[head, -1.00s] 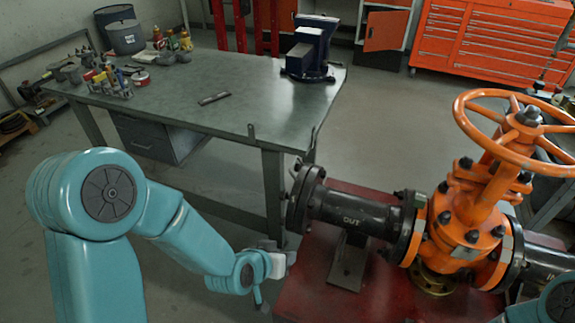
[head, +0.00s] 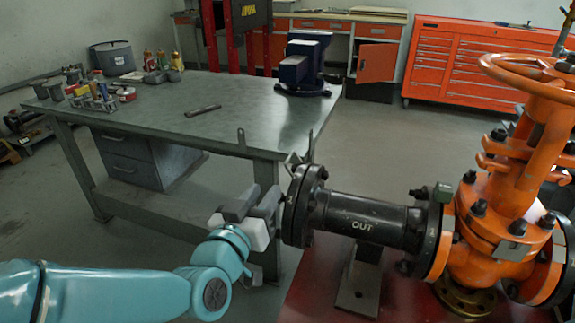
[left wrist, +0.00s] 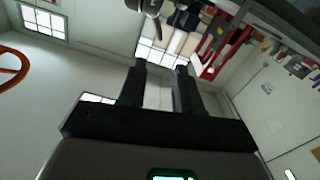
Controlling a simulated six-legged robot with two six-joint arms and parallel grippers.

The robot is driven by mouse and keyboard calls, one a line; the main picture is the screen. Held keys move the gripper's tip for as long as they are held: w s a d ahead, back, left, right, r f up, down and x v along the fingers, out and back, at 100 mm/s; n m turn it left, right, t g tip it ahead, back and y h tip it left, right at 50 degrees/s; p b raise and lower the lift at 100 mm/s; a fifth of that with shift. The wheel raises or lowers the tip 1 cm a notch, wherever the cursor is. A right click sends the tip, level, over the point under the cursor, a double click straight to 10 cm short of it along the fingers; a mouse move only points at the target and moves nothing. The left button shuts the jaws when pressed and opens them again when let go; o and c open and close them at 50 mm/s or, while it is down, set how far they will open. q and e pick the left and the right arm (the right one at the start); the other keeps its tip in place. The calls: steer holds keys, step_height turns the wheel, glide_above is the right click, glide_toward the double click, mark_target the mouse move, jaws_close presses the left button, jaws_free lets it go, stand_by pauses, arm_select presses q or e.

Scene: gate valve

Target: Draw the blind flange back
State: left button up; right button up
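The black blind flange (head: 299,206) stands upright at the left end of the black pipe marked OUT (head: 362,220), with bolts around its rim. The pipe joins the orange gate valve (head: 505,240). My left gripper (head: 264,199) is just left of the flange, pointing up towards it; I cannot tell whether they touch. In the left wrist view its two dark fingers (left wrist: 160,70) are apart with nothing between them. A dark metal piece (left wrist: 147,18) shows beyond the fingertips; I cannot tell what it is. My right gripper is out of view.
A grey workbench (head: 230,120) stands behind the flange, its front edge and leg close to my left gripper. It bears a blue vise (head: 306,68) and several small items. A red base (head: 400,300) lies under the pipe. An orange tool chest (head: 470,65) stands at the back.

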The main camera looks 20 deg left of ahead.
mark_target(288, 158)
arm_select(q)
steer(key=w, duration=1.4)
steer(key=shift+d+f, duration=0.1)
steer(key=shift+d, duration=0.2)
